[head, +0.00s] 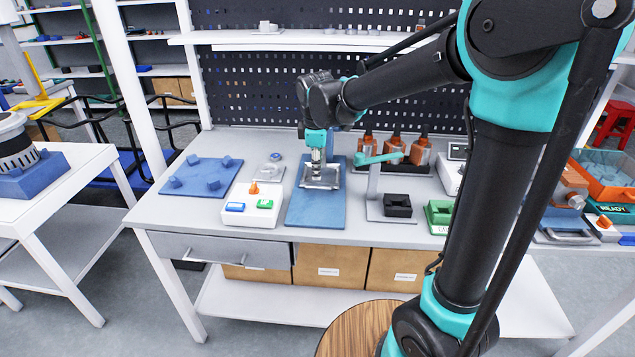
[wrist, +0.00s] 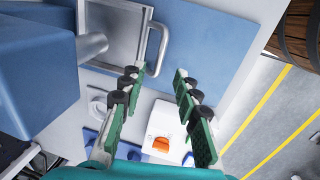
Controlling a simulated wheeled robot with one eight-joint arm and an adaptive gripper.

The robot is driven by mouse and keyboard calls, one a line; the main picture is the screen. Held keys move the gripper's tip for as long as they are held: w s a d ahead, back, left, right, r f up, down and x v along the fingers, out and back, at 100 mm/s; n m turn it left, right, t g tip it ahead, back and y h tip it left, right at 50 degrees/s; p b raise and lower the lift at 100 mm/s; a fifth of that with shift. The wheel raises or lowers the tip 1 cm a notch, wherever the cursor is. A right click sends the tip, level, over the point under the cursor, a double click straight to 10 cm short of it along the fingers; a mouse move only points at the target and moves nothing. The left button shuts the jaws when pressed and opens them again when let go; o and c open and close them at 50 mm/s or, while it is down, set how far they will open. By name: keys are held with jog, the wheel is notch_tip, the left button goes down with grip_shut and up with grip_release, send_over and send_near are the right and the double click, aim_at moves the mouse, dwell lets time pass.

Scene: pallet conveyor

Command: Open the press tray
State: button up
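The press tray (wrist: 112,36) is a shallow silver metal tray with a bar handle (wrist: 158,48) on its right side in the wrist view. It also shows in the head view, on the blue base plate (head: 312,211). The blue press body (wrist: 38,75), with a round metal cylinder, stands at left in the wrist view. My gripper (wrist: 157,73) is open and empty, its green-padded fingers well apart. The handle shows just beyond the fingertips, with no visible contact. In the head view my gripper (head: 317,176) is over the base plate and hides part of the tray and press.
A white button box (head: 252,205) with an orange knob sits left of the base plate. A stand with a teal arm (head: 375,158) and black block (head: 397,205) are to the right. A blue pegged plate (head: 201,176) lies at left. The bench front near the base plate is clear.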

aim_at(318, 188)
jog(key=f, duration=0.4)
jog(key=w+f, duration=0.1)
jog(key=f, duration=0.1)
jog(key=shift+f, duration=0.2)
jog(key=shift+c, duration=0.6)
grip_shut()
